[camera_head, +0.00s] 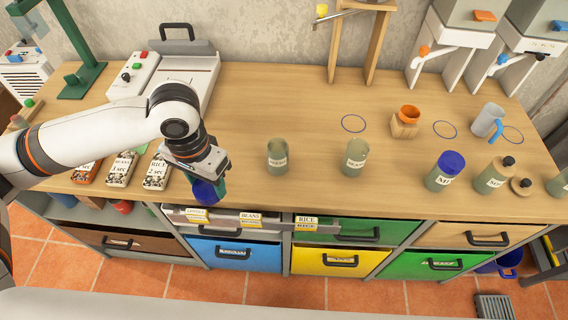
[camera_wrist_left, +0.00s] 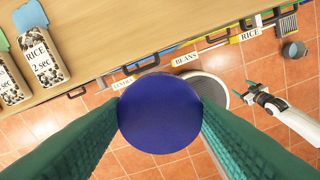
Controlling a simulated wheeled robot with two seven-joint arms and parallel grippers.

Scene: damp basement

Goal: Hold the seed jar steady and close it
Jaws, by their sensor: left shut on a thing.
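My left gripper (camera_head: 207,182) is shut on a round blue piece (camera_head: 206,192), held at the bench's front edge. In the left wrist view, the blue piece (camera_wrist_left: 160,113) shows as a plain disc between green fingers; whether it is a lid or a whole container I cannot tell. Two open-looking labelled jars stand upright on the bench, one left (camera_head: 277,158) and one right (camera_head: 355,160). A jar with a blue lid (camera_head: 447,172) stands farther right. Which is the seed jar I cannot tell. My right gripper (camera_wrist_left: 262,97) shows small in the left wrist view, its opening unclear.
Rice and other seed packs (camera_head: 157,173) lie left of my gripper. A dark-capped jar (camera_head: 494,176) and loose disc (camera_head: 521,186) are at the right. Drawers line the bench front.

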